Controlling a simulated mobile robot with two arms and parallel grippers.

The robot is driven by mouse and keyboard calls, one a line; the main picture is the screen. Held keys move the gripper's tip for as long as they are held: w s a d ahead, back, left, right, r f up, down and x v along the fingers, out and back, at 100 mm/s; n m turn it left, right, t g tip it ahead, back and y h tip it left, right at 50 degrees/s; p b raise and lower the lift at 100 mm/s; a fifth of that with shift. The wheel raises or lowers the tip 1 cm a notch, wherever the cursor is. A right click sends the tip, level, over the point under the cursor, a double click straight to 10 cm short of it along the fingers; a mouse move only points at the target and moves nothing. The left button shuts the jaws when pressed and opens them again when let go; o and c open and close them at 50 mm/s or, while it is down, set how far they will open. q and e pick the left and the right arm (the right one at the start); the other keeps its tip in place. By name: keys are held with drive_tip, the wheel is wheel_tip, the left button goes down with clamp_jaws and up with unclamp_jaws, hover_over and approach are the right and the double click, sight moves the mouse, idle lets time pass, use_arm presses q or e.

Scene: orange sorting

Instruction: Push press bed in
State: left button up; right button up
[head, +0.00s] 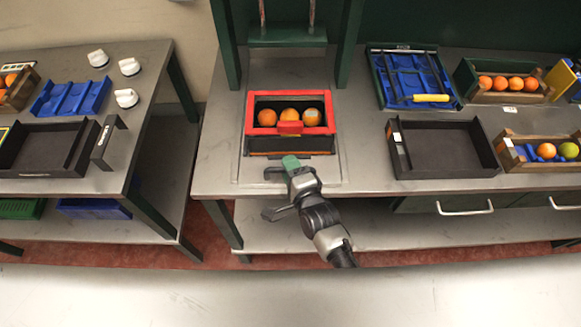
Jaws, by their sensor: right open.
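The press bed (243,172) is a flat grey plate on the middle table under the green press frame (287,38). A crate with a red rim (262,97) stands on it and holds oranges (290,116). A small red block (290,128) sits at the crate's front rim. A small green piece (290,162) shows at the front of the bed, right by my right gripper. My right gripper (270,193) is open and empty at the table's front edge, in front of the crate. I cannot tell whether it touches the bed. My left gripper is not in view.
Right of the bed are an empty black tray (445,172), a blue tool tray (391,94) and crates of fruit (500,96). A separate left table has a black tray (42,169), a blue tray (72,111) and white knobs (126,98). Table space beside the press is clear.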

drive_tip(key=shift+c, duration=0.2)
clamp_jaws()
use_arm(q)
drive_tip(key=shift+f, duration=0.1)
use_arm(e)
drive_tip(key=shift+w, duration=0.1)
